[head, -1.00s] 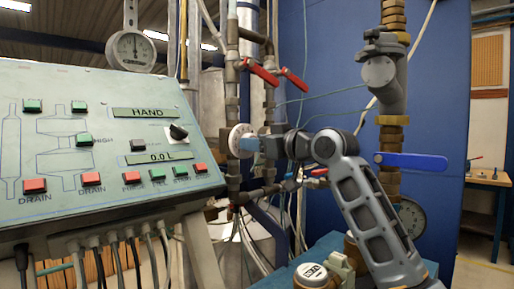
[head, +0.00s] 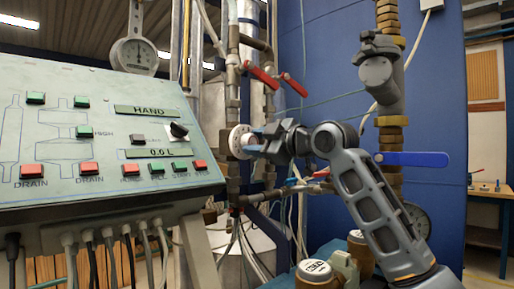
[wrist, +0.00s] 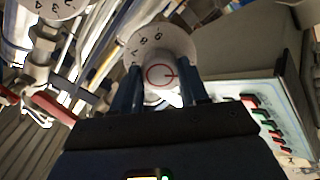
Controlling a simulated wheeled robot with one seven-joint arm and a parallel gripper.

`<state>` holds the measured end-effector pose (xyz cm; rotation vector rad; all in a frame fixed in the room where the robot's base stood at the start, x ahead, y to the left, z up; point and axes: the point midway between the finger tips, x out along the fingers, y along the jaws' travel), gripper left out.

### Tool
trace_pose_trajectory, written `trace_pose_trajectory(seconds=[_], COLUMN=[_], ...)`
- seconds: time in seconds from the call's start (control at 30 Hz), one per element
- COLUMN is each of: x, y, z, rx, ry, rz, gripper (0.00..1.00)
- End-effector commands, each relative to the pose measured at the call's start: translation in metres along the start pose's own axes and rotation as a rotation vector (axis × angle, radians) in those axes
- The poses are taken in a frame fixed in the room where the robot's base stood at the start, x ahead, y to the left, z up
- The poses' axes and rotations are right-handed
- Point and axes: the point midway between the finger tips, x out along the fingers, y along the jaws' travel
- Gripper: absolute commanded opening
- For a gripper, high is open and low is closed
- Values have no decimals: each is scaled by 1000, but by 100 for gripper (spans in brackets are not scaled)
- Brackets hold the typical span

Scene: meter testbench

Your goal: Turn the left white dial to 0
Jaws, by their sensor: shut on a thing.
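The white dial (head: 238,141) is a round disc on the pipework just right of the control panel in the head view. In the wrist view its numbered face (wrist: 171,39) shows several digits around a central knob (wrist: 160,74) with a red ring and a short red mark pointing right. My gripper (head: 254,142) reaches it from the right. In the wrist view my gripper (wrist: 160,84) has one blue finger on each side of the knob, shut on it. The digit at the pointer is too unclear to read. A second white numbered dial (wrist: 58,8) shows partly at the upper left.
The control panel (head: 60,135) with red and green buttons stands close left of the dial. Red-handled valves (head: 262,77) are above it. A blue valve lever (head: 412,159) lies right of my arm. Brass-coloured meters (head: 315,272) stand below.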

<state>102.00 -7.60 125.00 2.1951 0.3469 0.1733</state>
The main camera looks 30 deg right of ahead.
Motion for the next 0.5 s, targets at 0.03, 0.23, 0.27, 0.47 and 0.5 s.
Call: trace_pose_trajectory(seconds=[0.03, 0.23, 0.27, 0.47, 0.5], x=[0, 0, 0, 0, 0], y=[-1, -1, -1, -1, -1], z=[1, 1, 1, 0, 0], rx=[-18, -61, -65, -74, -74], ry=[-1, -1, -1, -1, -1], rz=[-1, -2, -3, -3, -3], gripper=[13, 13, 13, 13, 13])
